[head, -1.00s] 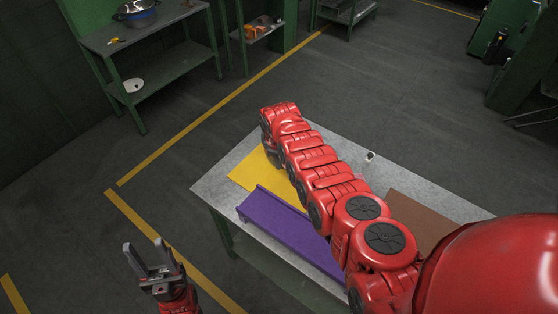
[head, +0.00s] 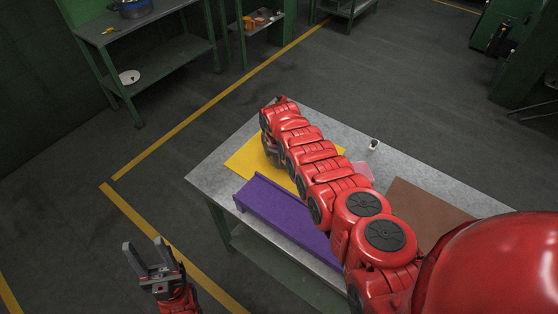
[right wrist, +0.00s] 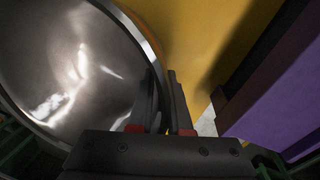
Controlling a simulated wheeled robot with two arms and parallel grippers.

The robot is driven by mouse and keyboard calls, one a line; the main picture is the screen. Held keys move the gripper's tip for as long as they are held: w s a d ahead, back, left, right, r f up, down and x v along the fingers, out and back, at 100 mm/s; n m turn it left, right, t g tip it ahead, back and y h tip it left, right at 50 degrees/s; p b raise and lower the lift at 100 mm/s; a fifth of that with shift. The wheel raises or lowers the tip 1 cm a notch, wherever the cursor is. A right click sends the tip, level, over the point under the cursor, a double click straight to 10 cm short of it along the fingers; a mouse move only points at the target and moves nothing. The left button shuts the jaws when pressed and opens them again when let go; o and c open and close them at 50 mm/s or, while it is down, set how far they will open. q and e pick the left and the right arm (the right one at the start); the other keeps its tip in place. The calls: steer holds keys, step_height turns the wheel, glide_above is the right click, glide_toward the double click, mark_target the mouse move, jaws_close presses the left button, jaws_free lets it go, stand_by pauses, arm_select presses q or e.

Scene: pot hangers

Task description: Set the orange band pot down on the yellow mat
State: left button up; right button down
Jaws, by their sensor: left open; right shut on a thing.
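A shiny metal pot (right wrist: 70,70) fills the left of the right wrist view, with its rim towards the camera. My right gripper (right wrist: 166,85) is shut on the edge of this pot. In the head view the yellow mat (head: 246,164) lies at the table's far left, partly covered by my right arm, which hides the pot and the right fingers. My left gripper (head: 144,245) is open and empty, left of the table.
A purple rack (head: 285,218) stands beside the yellow mat; it also shows close to the right gripper (right wrist: 275,100). A brown mat (head: 425,208), a pink patch (head: 362,173) and a small white-and-black item (head: 374,145) are on the grey table. A blue-banded pot (head: 133,8) stands on a shelf.

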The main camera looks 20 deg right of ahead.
steer(key=shift+f+b, duration=0.55)
steer(key=shift+f, duration=0.15)
stand_by(0.4)
steer(key=c, duration=0.8)
jaws_free()
steer(key=shift+o, duration=0.2)
step_height(320, 180, up, 4)
steer(key=p, duration=0.3)
steer(key=shift+s+a+f, duration=0.15)
steer(key=shift+r+b, duration=0.25)
steer(key=shift+b, duration=0.05)
step_height(320, 180, up, 23)
steer(key=s+a+p, duration=0.1)
steer(key=p, duration=0.7)
steer(key=shift+s, duration=0.4)
steer(key=shift+a, duration=0.1)
